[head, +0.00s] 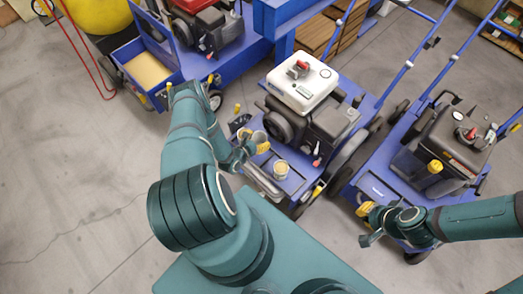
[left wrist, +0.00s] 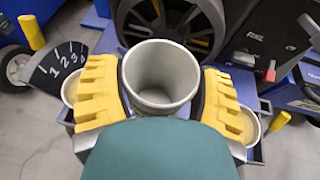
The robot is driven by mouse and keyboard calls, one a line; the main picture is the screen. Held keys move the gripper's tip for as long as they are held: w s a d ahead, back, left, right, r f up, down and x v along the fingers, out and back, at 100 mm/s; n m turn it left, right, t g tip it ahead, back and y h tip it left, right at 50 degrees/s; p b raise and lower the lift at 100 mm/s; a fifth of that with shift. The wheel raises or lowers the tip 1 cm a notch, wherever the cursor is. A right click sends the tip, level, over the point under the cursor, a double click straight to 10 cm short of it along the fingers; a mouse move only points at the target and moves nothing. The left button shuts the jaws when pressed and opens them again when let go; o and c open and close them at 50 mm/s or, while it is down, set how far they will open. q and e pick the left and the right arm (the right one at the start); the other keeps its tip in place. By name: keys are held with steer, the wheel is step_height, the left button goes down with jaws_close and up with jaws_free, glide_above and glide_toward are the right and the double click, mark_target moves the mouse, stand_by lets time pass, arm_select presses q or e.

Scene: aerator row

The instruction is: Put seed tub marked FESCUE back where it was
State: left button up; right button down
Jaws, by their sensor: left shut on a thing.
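My left gripper (head: 254,143) is over the front deck of the middle aerator (head: 303,88). In the left wrist view its yellow fingers (left wrist: 160,95) are shut on a grey, open-topped round tub (left wrist: 160,72). It looks upright, and I see bare grey wall inside. No FESCUE marking is readable. Two tubs with tan contents show lower, one beyond the left finger (left wrist: 74,88) and one beyond the right finger (left wrist: 247,124); the fingers partly hide both. One tan-filled tub shows on the deck in the head view (head: 281,169). My right gripper (head: 371,222) is by the right aerator; its jaw opening is unclear.
The right aerator (head: 440,155) stands close to the middle one. A blue machine with a red engine (head: 205,25) and a blue bin (head: 147,70) stand behind. A black dial plate with numbers (left wrist: 62,65) shows left of the held tub. Floor at left is clear.

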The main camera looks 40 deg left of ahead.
arm_select(q)
step_height(320, 180, down, 8)
steer(key=shift+f+b, duration=0.2)
steer(key=shift+b, duration=1)
steer(key=shift+f, duration=0.1)
steer(key=o, duration=1.3)
steer(key=p+v, duration=0.2)
steer(key=v, duration=1)
